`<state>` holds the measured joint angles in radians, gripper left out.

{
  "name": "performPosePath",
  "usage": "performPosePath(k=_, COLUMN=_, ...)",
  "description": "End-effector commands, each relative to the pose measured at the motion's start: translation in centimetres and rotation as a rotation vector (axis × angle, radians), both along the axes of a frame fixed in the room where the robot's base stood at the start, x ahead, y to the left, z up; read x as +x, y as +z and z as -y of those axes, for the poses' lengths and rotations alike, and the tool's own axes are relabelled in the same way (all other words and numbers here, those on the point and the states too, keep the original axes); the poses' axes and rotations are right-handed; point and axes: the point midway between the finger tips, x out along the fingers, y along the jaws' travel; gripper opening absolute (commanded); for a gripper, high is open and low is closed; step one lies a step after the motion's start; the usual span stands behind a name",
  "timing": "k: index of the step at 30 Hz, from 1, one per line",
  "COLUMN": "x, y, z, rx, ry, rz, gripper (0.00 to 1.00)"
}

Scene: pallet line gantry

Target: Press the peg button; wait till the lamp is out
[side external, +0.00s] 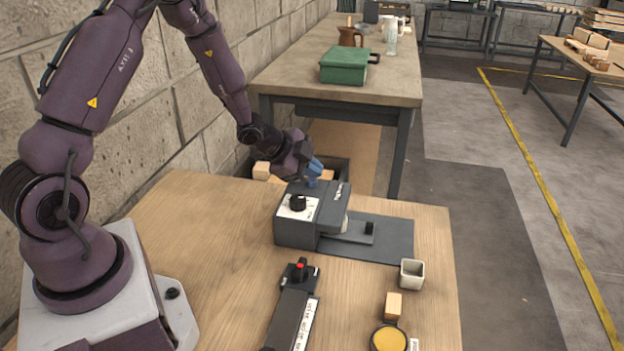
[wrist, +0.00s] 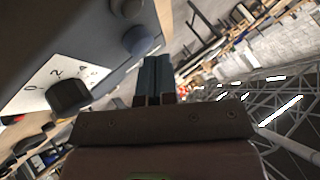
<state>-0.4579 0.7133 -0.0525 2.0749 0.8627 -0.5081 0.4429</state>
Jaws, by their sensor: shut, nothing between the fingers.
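A grey machine box (side external: 296,236) stands on the wooden table, with a white dial plate and black knob (side external: 298,203) on top. A short blue peg (side external: 312,182) rises from its top behind the knob. In the wrist view the blue round peg (wrist: 138,42) and the knob (wrist: 70,96) show left of the fingers. My gripper (side external: 316,164) is shut and empty, its blue fingertips close above the peg; I cannot tell whether they touch. The shut fingers also show in the wrist view (wrist: 154,78). I cannot make out a lit lamp on the box.
A black bar device with a red knob or light (side external: 300,266) lies in front. A white cup (side external: 412,273), a wooden block (side external: 393,305) and a yellow disc (side external: 389,340) are at front right. A green box (side external: 344,66) sits on the back bench.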

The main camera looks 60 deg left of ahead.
Motion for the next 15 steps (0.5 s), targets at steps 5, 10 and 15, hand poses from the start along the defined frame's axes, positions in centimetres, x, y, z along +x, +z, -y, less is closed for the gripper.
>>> performPosePath(k=5, x=-0.01, y=-0.25, z=0.00, rx=-0.001, ry=0.001, rz=0.000, gripper=0.00)
performPosePath(k=10, x=0.00, y=-0.44, z=-0.01, rx=0.000, ry=0.001, rz=-0.001, gripper=0.00)
performPosePath(k=15, x=0.00, y=-0.65, z=-0.01, rx=0.000, ry=0.001, rz=-0.001, gripper=0.00)
